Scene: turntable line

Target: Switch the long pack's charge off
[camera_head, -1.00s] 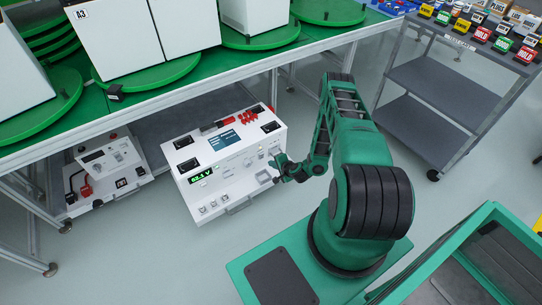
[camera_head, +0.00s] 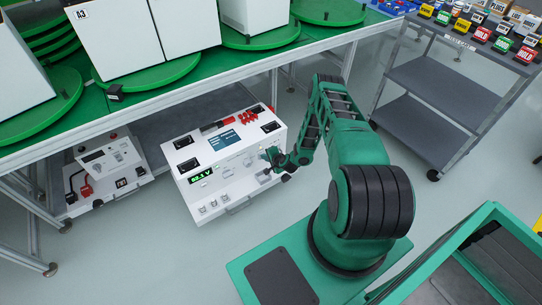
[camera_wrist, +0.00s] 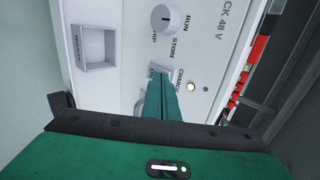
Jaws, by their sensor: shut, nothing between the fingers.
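The long pack (camera_head: 190,160) is a white box with a green display (camera_head: 200,176) on the floor by the bench. In the wrist view its panel (camera_wrist: 122,50) shows "CK 48 V". The charge switch (camera_wrist: 158,71) is a pale rocker marked "ON" beside the word CHARGE; my fingers partly cover it. A small lamp (camera_wrist: 191,87) next to it looks lit. My gripper (camera_head: 272,156) is shut and empty, its green fingertips (camera_wrist: 160,83) at the switch. I cannot tell whether they touch it or which way the rocker is tipped.
A dial (camera_wrist: 166,18) marked RUN and STOR and a square recess (camera_wrist: 95,48) lie near the switch. Red parts (camera_wrist: 250,60) line one edge of the pack. A smaller white unit (camera_head: 103,165) stands left. A grey cart (camera_head: 440,90) stands right. Open floor lies in front.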

